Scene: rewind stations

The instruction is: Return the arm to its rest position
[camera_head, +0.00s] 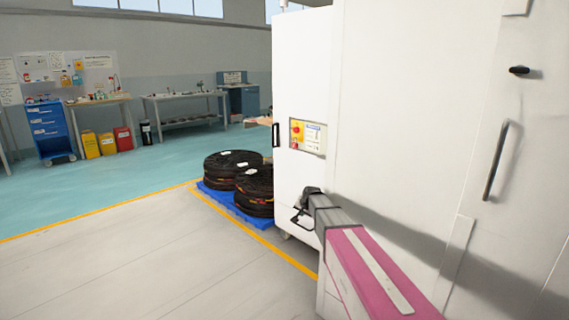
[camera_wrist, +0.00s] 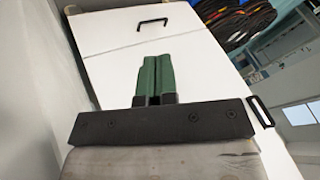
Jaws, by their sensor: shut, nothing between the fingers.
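My arm reaches forward from the lower right in the head view, with its pink and grey links in front of the white cabinet (camera_head: 420,130). My gripper (camera_head: 299,218) is at the arm's far end, close to the lower part of the cabinet's front corner. I cannot tell whether it touches the cabinet. In the wrist view the two green fingers of my gripper (camera_wrist: 153,62) are pressed together with nothing between them. A white panel with a black handle (camera_wrist: 152,23) lies beyond the fingertips.
Black cable reels (camera_head: 255,188) sit on a blue pallet (camera_head: 236,211) left of the cabinet. A red button panel (camera_head: 308,136) and handles are on the cabinet. Open floor lies to the left. Bins (camera_head: 107,143), a blue drawer cart (camera_head: 48,128) and workbenches (camera_head: 185,97) stand farther back.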

